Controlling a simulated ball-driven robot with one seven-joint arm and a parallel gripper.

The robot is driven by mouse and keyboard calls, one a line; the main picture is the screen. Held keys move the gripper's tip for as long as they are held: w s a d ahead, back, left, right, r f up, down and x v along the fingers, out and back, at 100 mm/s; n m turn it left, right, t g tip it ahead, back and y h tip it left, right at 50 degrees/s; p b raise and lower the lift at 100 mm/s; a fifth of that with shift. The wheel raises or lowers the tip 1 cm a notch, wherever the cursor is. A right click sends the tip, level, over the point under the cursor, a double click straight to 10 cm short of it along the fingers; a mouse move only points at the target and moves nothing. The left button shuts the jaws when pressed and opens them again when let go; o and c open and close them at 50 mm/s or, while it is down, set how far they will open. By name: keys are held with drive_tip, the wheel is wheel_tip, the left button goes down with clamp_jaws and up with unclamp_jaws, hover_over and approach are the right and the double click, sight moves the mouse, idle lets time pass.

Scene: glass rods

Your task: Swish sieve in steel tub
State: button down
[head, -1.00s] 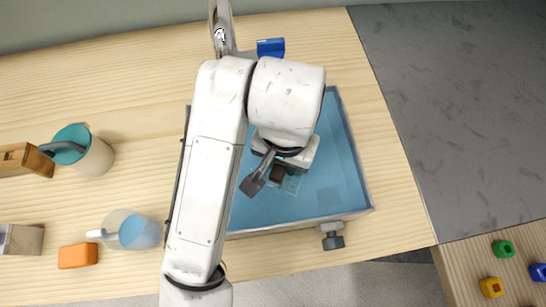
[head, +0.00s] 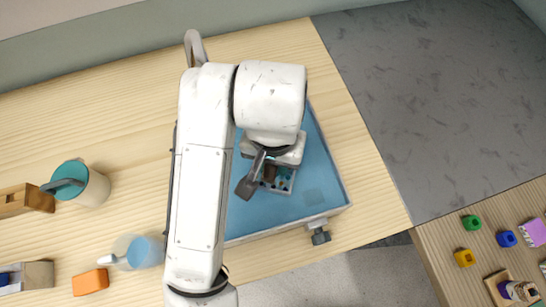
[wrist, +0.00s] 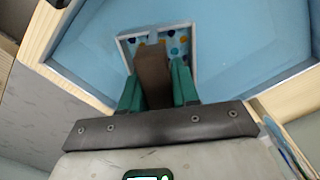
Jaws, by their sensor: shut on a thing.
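The steel tub (head: 329,210) stands on the wooden table, with blue water inside and a thin metal rim. The sieve (head: 283,184) is a small square tray with a pale rim and several coloured dots in it. It is inside the tub, partly hidden by my arm in the head view. In the wrist view, the green fingers of my gripper (wrist: 160,88) are shut on the sieve's brown handle (wrist: 152,68), and the sieve's pan (wrist: 178,40) lies beyond them. I cannot tell how deep the pan sits relative to the water surface.
A pitcher with a teal lid (head: 82,185), a clear cup of blue liquid (head: 146,252) and an orange block (head: 92,281) are on the left. A dark knob (head: 319,236) sticks out at the tub's front. Small coloured pieces (head: 465,258) lie on another table at right.

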drive_tip(key=shift+r+p, duration=2.4)
drive_tip(key=shift+r, duration=0.4)
drive_tip(key=shift+r+p, duration=0.3)
drive_tip(key=shift+r, duration=2.15)
